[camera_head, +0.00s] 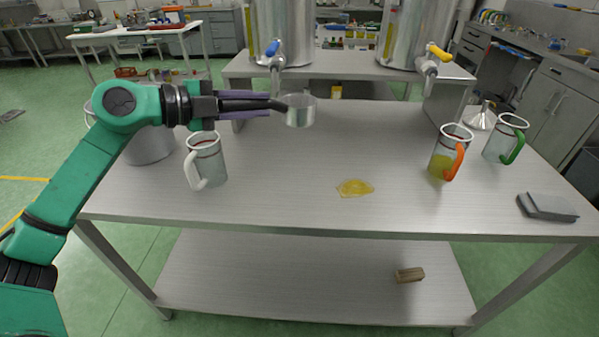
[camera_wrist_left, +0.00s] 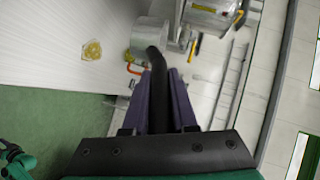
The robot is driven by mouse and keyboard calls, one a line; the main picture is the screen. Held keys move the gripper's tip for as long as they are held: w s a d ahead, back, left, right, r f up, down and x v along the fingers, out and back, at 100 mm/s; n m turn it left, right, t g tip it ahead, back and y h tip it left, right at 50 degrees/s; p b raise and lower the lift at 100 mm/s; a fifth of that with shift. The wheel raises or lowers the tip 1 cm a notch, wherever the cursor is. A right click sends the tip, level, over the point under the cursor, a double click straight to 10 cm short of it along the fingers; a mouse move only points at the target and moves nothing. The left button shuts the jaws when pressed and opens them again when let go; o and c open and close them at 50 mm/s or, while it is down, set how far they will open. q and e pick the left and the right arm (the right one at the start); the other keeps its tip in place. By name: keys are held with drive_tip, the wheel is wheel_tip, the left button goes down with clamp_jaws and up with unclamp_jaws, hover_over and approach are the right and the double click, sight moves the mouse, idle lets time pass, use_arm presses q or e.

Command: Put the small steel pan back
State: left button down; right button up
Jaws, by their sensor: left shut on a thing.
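The small steel pan (camera_head: 301,113) is held out over the table in the head view, with its rim facing up. It hangs near the blue-handled tap, and I see no contact with the table. My left gripper (camera_head: 268,103) is shut on its black handle, with purple fingers on both sides. In the left wrist view the handle (camera_wrist_left: 157,65) runs between the fingers to the pan (camera_wrist_left: 150,34). Whether the pan holds anything cannot be told. My right gripper is not in view.
On the steel table (camera_head: 270,205) stand a white-handled jug (camera_head: 208,162), an orange-handled jug (camera_head: 447,155) with yellow liquid, a green-handled jug (camera_head: 503,140) and a funnel (camera_head: 481,119). A large pot (camera_head: 150,145) is behind my arm.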

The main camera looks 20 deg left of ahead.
use_arm(q)
drive_tip(key=s+f, duration=0.1)
drive_tip(key=f, duration=0.5)
drive_tip(key=f+b, duration=0.1)
drive_tip(key=f, duration=0.5)
drive_tip(key=s+f, duration=0.1)
drive_tip(key=f, duration=0.5)
drive_tip(key=shift+s+f, duration=0.2)
drive_tip(key=shift+s, duration=0.1)
drive_tip(key=shift+w+d+f, duration=0.1)
drive_tip(key=c, duration=0.7)
unclamp_jaws()
drive_tip(key=shift+f, duration=0.1)
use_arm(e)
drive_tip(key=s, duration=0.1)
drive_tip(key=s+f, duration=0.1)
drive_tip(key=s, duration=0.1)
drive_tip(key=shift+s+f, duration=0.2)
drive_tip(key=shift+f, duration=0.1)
